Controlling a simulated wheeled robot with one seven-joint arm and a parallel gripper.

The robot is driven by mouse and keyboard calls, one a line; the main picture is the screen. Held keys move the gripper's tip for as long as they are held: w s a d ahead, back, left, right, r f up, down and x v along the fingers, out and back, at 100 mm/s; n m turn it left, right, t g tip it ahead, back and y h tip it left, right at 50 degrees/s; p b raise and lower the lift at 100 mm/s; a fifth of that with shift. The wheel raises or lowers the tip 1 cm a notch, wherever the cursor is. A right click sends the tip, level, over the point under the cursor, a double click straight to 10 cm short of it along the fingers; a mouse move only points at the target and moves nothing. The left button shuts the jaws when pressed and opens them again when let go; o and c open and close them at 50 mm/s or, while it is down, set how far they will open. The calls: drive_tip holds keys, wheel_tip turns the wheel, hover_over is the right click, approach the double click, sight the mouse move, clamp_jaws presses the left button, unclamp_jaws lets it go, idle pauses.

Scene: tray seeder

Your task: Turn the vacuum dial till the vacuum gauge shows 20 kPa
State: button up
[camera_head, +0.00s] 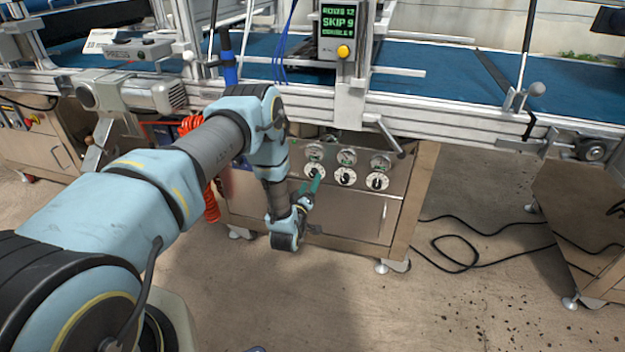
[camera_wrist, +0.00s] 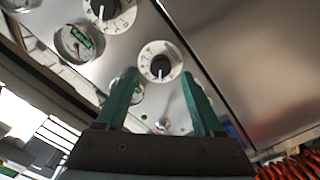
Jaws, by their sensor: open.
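The steel control panel (camera_head: 290,185) carries three round gauges above three white dials with black knobs. Their labels are too small to read, so I cannot tell which is the vacuum dial. My gripper (camera_head: 315,182) is open in front of the left dial (camera_head: 314,170). In the wrist view its green fingers (camera_wrist: 158,78) stand on either side of that dial (camera_wrist: 160,63), with no clear contact. The left gauge (camera_head: 314,150) is partly hidden by a finger in the wrist view (camera_wrist: 138,92). The middle gauge (camera_wrist: 75,42) and middle dial (camera_wrist: 108,12) also show there; needle readings are not legible.
A display with green text and a yellow button (camera_head: 343,51) stands above the blue conveyor (camera_head: 430,70). A lever (camera_head: 388,135) juts out above the panel's right side. A red coiled hose (camera_head: 211,200) hangs left of the panel. Black cables (camera_head: 470,260) lie on the floor at right.

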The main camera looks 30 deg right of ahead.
sight(313, 176)
drive_tip(key=shift+x, duration=1.65)
clamp_jaws()
